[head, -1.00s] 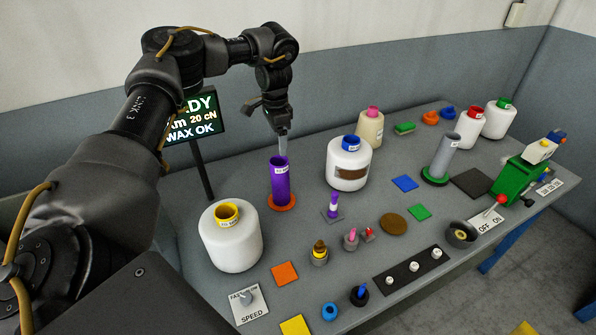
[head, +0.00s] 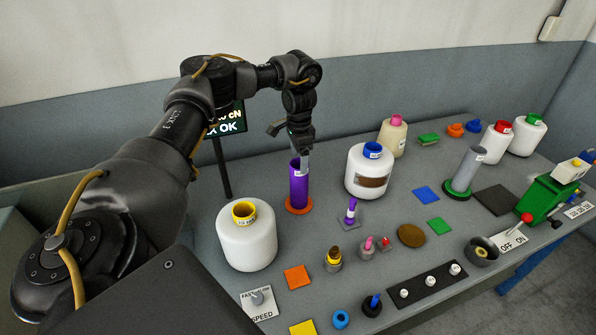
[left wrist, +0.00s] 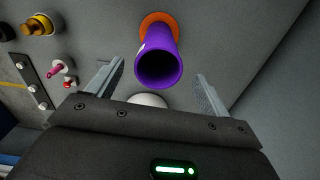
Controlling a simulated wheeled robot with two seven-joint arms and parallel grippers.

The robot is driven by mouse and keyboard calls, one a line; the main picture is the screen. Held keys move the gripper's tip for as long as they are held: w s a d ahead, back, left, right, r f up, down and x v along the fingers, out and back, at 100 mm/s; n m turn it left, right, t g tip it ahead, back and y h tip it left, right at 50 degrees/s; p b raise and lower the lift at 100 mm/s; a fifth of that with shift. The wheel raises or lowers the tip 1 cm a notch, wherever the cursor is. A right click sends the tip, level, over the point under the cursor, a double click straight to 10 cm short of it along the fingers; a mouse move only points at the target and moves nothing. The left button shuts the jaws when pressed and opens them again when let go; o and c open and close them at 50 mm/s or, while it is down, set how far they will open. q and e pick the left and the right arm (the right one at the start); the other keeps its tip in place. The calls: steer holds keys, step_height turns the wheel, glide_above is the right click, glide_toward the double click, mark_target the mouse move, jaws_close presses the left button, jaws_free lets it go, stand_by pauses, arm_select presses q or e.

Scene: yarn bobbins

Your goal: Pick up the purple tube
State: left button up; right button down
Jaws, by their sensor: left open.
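The purple tube (head: 299,186) stands upright on a round orange base (head: 298,207) on the grey table, with a small white label near its top. In the left wrist view the tube (left wrist: 160,62) shows its open dark mouth between and beyond my two fingers. My left gripper (head: 304,153) is just above the tube's top in the head view. It is open and empty, its fingers (left wrist: 160,90) apart on either side of the tube's mouth. I cannot tell whether the fingertips reach below the rim. My right gripper is not in view.
A white bobbin with a yellow top (head: 247,240) stands at the tube's left front. A white bobbin with a blue top (head: 369,172) stands to its right. A small purple-and-white spindle (head: 351,211) is close by at the right. A display screen (head: 228,120) stands behind at the left.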

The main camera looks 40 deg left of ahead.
mark_target(299, 185)
arm_select(q)
step_height(299, 185, down, 4)
steer(key=shift+w+d+f+p, duration=0.1)
steer(key=shift+w+f+p, duration=0.1)
steer(key=shift+p, duration=0.65)
steer(key=shift+s, duration=0.2)
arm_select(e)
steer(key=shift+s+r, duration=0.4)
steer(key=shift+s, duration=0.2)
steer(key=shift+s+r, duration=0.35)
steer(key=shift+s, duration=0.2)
arm_select(q)
steer(key=shift+c, duration=0.4)
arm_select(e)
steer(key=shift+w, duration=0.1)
arm_select(q)
steer(key=shift+w, duration=0.1)
steer(key=c, duration=1.2)
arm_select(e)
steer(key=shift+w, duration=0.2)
